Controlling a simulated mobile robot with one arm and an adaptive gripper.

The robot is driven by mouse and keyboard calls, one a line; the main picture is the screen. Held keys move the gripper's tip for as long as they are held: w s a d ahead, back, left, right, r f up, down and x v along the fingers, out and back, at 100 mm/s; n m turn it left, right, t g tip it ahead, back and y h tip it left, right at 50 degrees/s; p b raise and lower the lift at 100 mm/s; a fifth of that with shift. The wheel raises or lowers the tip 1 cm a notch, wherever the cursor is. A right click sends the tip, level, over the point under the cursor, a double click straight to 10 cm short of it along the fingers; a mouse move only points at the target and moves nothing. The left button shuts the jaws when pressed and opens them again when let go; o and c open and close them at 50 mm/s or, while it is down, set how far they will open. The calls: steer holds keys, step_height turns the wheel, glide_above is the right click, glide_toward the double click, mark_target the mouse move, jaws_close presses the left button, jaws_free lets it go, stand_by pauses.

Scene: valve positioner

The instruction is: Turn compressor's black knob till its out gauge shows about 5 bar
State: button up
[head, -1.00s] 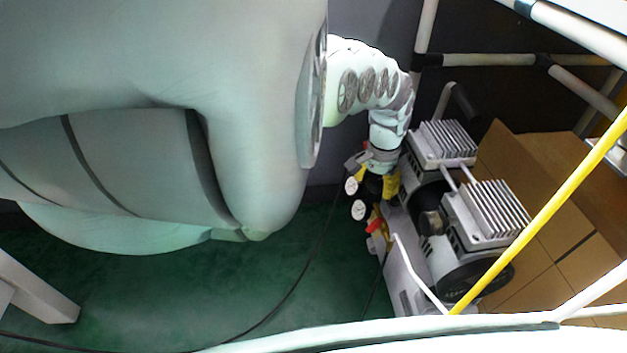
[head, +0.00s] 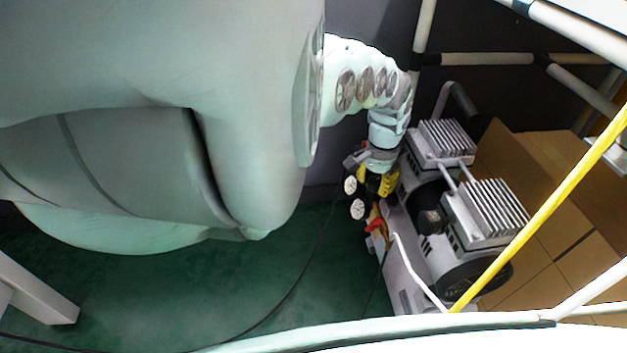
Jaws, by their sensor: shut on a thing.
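The compressor (head: 432,222) stands on the floor at the right of the head view, with finned metal heads on top and a grey body. Two small round white-faced gauges, an upper one (head: 350,185) and a lower one (head: 357,209), sit at its left side. Their readings are too small to make out, and I cannot tell which is the out gauge. My gripper (head: 376,182), with yellow parts, reaches down from above beside the gauges. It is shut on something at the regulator. The black knob is mostly hidden by the gripper. A red part (head: 375,225) shows just below.
Cardboard boxes (head: 545,170) stand right of the compressor. A yellow bar (head: 545,205) and white rails (head: 490,59) cross the right side. A black cable (head: 300,275) runs over the green floor (head: 220,300), which is open at lower left.

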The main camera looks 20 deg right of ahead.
steer(key=shift+w+a+m, duration=0.2)
steer(key=shift+w+m, duration=0.05)
steer(key=shift+m, duration=0.75)
steer(key=m+b, duration=0.1)
steer(key=m, duration=0.1)
steer(key=shift+f+m, duration=0.1)
steer(key=shift+m, duration=0.2)
steer(key=shift+m+b, duration=0.55)
steer(key=shift+m, duration=1.45)
steer(key=shift+d, duration=0.1)
steer(key=o, duration=0.9)
steer(key=shift+s, duration=0.1)
